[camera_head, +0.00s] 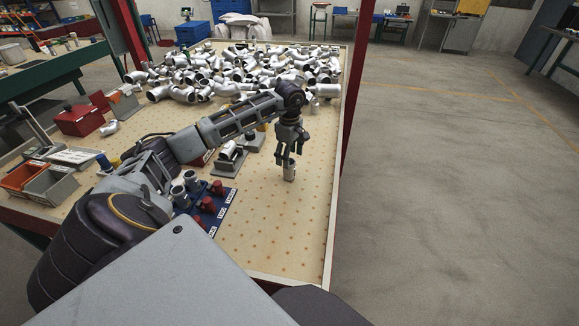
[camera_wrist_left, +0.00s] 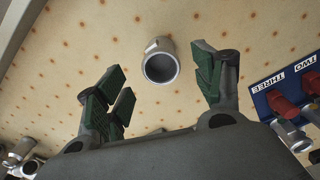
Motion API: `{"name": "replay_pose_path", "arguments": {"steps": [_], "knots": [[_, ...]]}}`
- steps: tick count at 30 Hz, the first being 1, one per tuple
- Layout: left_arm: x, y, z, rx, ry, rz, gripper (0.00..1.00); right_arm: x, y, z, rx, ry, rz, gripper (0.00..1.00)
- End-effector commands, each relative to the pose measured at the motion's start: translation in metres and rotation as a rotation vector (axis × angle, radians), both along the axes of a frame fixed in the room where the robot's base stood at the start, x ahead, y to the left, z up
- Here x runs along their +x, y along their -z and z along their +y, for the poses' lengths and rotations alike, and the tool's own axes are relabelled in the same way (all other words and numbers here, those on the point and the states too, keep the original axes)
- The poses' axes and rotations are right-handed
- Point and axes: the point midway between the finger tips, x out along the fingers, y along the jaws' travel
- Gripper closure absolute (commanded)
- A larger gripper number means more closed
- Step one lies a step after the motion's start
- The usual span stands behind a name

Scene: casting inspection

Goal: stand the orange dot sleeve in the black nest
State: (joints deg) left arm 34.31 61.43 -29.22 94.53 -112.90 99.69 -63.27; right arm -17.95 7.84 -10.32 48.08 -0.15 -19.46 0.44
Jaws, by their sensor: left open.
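A short silver sleeve (camera_head: 289,173) stands upright on the dotted table, right below my left gripper (camera_head: 287,158). In the left wrist view the sleeve (camera_wrist_left: 160,62) shows its open round end, with a small lug on its rim side. My left gripper (camera_wrist_left: 158,88) is open, its green-padded fingers spread on either side of the sleeve's line and apart from it in that view. No orange dot can be made out on the sleeve. I cannot pick out the black nest for certain. My right gripper is not in view.
A blue board (camera_head: 222,210) with red posts and silver sleeves lies left of the gripper; it also shows in the wrist view (camera_wrist_left: 264,101). A heap of silver castings (camera_head: 240,72) covers the table's far end. Bins (camera_head: 50,186) stand at left. The table's near right is clear.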

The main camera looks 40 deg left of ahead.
Motion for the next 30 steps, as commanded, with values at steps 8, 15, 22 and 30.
{"name": "replay_pose_path", "arguments": {"steps": [8,15,22,30], "knots": [[-0.002,0.028,-0.001,-0.001,0.0,0.003,0.32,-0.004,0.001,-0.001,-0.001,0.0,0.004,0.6],[-0.002,0.041,0.0,-0.001,0.0,0.001,0.32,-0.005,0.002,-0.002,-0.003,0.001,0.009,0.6],[-0.002,0.041,0.0,0.0,0.0,0.0,0.32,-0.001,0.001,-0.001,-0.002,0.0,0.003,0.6],[-0.002,0.041,0.0,0.0,0.0,0.001,0.4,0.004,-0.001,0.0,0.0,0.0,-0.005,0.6]]}}
